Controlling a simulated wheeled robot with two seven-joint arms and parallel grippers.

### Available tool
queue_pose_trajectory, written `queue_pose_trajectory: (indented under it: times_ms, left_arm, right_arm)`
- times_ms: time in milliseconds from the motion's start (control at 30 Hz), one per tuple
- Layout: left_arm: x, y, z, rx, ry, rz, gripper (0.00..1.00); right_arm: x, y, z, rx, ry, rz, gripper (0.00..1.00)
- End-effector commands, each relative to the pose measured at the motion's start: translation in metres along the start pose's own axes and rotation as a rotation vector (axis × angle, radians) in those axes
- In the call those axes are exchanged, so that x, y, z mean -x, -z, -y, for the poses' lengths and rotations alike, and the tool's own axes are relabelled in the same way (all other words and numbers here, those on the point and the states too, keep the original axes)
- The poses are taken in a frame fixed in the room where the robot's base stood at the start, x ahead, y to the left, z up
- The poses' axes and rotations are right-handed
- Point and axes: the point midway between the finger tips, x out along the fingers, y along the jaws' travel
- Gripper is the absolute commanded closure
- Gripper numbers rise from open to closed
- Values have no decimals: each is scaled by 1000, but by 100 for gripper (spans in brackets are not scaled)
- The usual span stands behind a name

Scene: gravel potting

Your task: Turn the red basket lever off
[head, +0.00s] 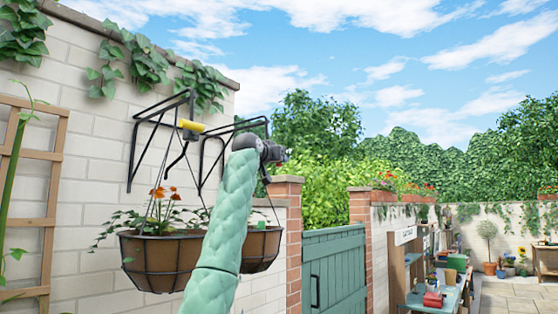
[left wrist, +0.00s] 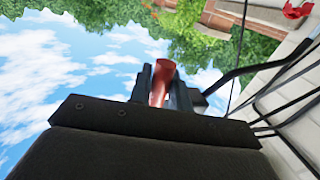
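The red basket lever (left wrist: 160,84) shows in the left wrist view as a red cylinder between the two dark fingers of my left gripper (left wrist: 162,92). The fingers lie close against both its sides, with no clear gap. In the head view my left gripper (head: 274,153) is raised at the right black wall bracket (head: 252,123), above the right hanging basket (head: 262,246). A yellow lever (head: 192,126) sits on the left bracket (head: 163,113). My right gripper is not in view.
The left hanging basket (head: 160,262) with orange flowers hangs beside my left arm. Black bracket bars (left wrist: 282,85) run close to the gripper. A brick pillar (head: 294,230), a green gate (head: 333,270) and a potting bench (head: 440,296) stand to the right. Open sky is behind the gripper.

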Motion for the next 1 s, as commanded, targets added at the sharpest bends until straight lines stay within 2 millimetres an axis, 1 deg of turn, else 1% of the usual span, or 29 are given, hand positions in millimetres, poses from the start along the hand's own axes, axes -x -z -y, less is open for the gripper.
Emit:
queue_pose_trajectory:
  times_ms: [233, 433, 1000]
  left_arm:
    - [1, 1, 0, -2, 0, 6, 100]
    - [4, 2, 1, -14, 1, 63, 100]
    - [17, 8, 4, -91, 3, 451, 100]
  right_arm:
    - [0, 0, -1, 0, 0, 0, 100]
    - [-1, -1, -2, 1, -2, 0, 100]
    - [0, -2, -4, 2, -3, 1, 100]
